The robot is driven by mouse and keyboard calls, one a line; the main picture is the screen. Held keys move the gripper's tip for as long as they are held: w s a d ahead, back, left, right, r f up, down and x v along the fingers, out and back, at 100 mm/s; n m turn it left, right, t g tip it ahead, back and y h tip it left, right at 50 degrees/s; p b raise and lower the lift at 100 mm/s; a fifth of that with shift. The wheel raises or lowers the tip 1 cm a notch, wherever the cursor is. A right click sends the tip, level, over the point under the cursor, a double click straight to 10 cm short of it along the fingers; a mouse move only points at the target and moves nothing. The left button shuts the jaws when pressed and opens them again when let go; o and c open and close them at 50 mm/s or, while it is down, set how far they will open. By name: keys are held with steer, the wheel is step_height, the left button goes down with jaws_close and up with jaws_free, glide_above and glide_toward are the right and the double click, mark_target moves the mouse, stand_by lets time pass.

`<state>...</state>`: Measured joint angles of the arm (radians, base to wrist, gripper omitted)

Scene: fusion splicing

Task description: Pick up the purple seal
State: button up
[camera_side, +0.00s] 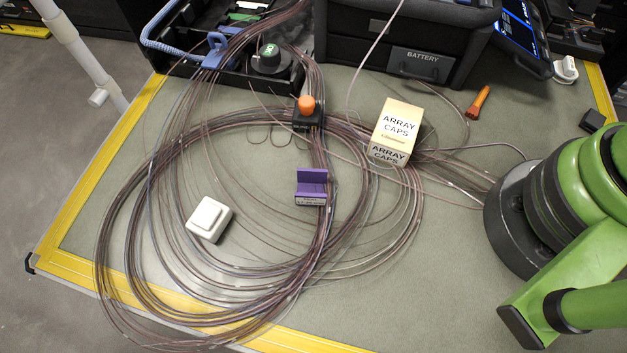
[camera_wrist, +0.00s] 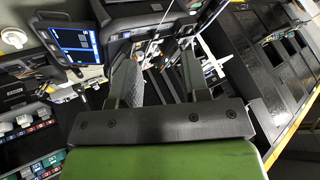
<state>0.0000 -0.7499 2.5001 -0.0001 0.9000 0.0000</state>
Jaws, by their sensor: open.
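The purple seal (camera_side: 312,187) is a small block with a raised back and a pale label on its front edge. It sits near the middle of the table in the side view, among the loops of cable. My gripper (camera_wrist: 160,55) shows in the wrist view with its two fingers apart and nothing seen between them. It points toward the equipment around the table, and the seal is not in that view. In the side view my gripper is out of frame; only my green arm shows at the right.
Large cable coils (camera_side: 130,230) surround the seal. An orange-knobbed black block (camera_side: 307,113), an ARRAY CAPS box (camera_side: 397,125) and a white switch-like block (camera_side: 209,219) stand nearby. An orange tool (camera_side: 478,102) lies at the upper right. The BATTERY case (camera_side: 420,63) stands behind.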

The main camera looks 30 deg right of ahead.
steer(key=o, duration=0.6)
steer(key=shift+w, duration=0.1)
